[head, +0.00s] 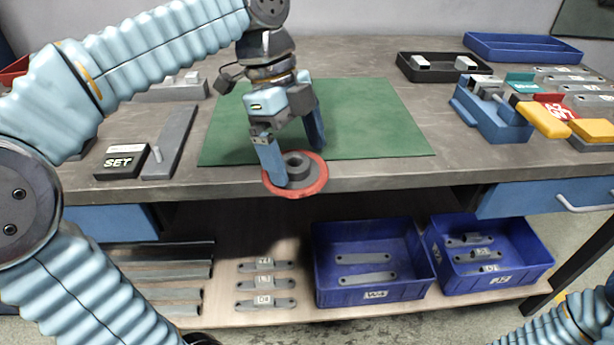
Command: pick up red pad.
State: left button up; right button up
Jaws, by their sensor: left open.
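The red pad (312,184) is a round red disc with a thick grey ring (297,163) on top. In the head view it shows at the front edge of the workbench, at the near edge of the green mat. My left gripper (298,166) points down over it with its fingers apart. One finger overlaps the pad's left side in the picture; the other stands by its upper right side. I cannot tell whether either finger touches it. My right gripper is out of view; only part of that arm shows at the lower right.
The green mat (375,125) is otherwise clear. A black block marked SET (122,161) and grey bars lie to the left. A blue vise-like fixture (490,112) and a yellow piece (543,120) are at the right. Blue bins (375,296) with brackets stand on the lower shelf.

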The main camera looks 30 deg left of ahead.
pick_arm(q)
jog(key=c, duration=1)
